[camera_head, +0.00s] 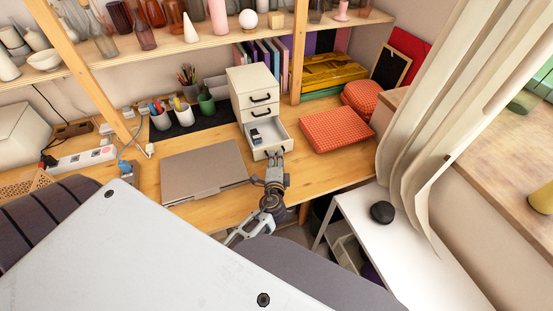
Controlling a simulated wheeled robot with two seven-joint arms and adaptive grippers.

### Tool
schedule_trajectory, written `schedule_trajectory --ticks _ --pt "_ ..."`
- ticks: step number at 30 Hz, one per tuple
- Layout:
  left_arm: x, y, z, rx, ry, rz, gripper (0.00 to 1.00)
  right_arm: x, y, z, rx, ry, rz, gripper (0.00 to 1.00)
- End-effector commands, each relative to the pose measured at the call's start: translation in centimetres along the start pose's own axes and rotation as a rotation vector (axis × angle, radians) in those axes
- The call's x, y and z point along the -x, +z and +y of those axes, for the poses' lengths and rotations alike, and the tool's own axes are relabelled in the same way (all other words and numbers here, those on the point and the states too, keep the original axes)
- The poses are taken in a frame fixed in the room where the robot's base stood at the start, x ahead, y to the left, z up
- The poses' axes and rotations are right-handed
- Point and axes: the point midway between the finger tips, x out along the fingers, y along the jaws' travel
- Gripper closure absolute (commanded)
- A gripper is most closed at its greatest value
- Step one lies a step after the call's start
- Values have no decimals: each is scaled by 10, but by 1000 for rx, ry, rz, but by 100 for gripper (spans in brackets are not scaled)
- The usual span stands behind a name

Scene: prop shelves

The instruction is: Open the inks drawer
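A small white drawer cabinet (246,80) stands on the wooden desk. Its bottom drawer (280,130) is pulled out, and small dark and light items (256,136) show inside. The upper drawers (262,95) look shut, each with a dark handle. No label is readable, so I cannot tell which is the inks drawer. My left gripper (273,159) is at the front of the open bottom drawer, by its dark handle. Its fingers are too small to tell whether they are closed on the handle. My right gripper is not in view.
A closed grey laptop (203,171) lies left of the drawers. Pen cups (183,112) stand behind it. A red checkered box (335,131) sits to the right. A shelf of vases (180,45) hangs above. A white side table (400,250) and curtain (430,110) are at right.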

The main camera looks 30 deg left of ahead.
Motion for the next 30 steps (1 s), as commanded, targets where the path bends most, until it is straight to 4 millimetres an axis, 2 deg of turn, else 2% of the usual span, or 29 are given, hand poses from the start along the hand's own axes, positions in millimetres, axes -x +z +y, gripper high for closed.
schedule_trajectory --ticks 16,22,30 --pt "53 0 1 0 1 0 70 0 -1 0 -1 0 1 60" --pt "62 0 1 1 2 -1 70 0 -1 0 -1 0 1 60" --pt "63 0 0 1 1 0 70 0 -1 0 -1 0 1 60"
